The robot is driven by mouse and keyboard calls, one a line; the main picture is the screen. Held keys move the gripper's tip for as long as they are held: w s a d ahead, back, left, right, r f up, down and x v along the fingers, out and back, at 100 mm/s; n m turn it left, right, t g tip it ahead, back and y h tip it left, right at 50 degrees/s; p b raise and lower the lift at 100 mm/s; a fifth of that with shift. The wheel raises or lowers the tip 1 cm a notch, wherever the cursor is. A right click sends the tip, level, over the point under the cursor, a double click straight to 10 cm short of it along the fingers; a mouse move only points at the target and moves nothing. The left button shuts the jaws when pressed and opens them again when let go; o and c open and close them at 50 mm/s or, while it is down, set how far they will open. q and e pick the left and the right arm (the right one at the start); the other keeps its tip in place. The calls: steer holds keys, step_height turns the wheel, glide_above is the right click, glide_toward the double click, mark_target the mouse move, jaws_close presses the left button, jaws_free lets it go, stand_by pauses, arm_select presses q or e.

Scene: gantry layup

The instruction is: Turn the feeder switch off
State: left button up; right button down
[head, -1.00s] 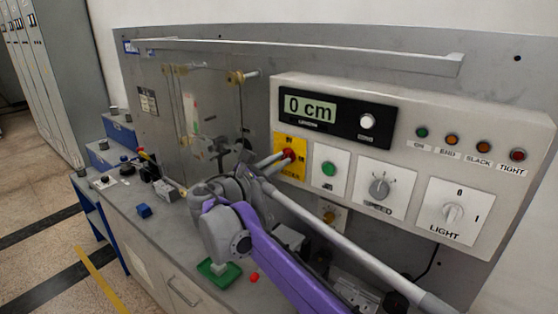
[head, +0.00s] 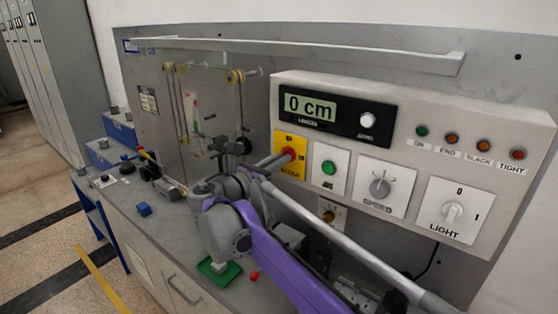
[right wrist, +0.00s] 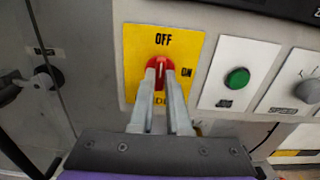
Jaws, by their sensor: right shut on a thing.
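The feeder switch is a red knob (right wrist: 160,64) on a yellow plate (right wrist: 190,47), marked OFF at the top and ON at the right. In the head view the yellow plate (head: 291,141) is at the left end of the control panel. My right gripper (right wrist: 161,70) is shut on the red knob, one finger on each side. The knob's pale mark looks close to upright, toward OFF; the fingers hide the knob's lower part. In the head view the right gripper (head: 283,158) reaches the knob from the lower left. My left gripper is not in view.
A green button (right wrist: 236,78) and a speed dial (head: 379,187) sit right of the switch, with the light switch (head: 453,212) farther right. A green tray (head: 229,275) and a blue block (head: 144,209) are on the bench below.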

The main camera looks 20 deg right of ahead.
steer(key=c, duration=0.9)
jaws_free()
steer(key=b+v, duration=0.1)
steer(key=v, duration=1)
steer(key=shift+d, duration=0.1)
steer(key=s+d+f+m+g+y, duration=0.3)
steer(key=s+d+f+m, duration=0.25)
steer(key=f, duration=0.35)
steer(key=s+d+f+m+g+y, duration=0.25)
steer(key=s+d+f+m, duration=0.35)
steer(key=f, duration=0.4)
steer(key=s+f+m+y, duration=0.3)
steer(key=s+f+m, duration=0.1)
steer(key=s+f, duration=0.1)
steer(key=s+a+f+m+y, duration=0.1)
steer(key=s+f+m+y, duration=0.1)
steer(key=s+f+m, duration=0.3)
steer(key=s+a+f+m+y, duration=0.1)
steer(key=s+f+m+y, duration=0.2)
steer(key=s+f+m, duration=0.2)
steer(key=shift+s+a+f+y, duration=0.15)
steer(key=shift+s+f+y, duration=0.3)
steer(key=shift+s, duration=0.45)
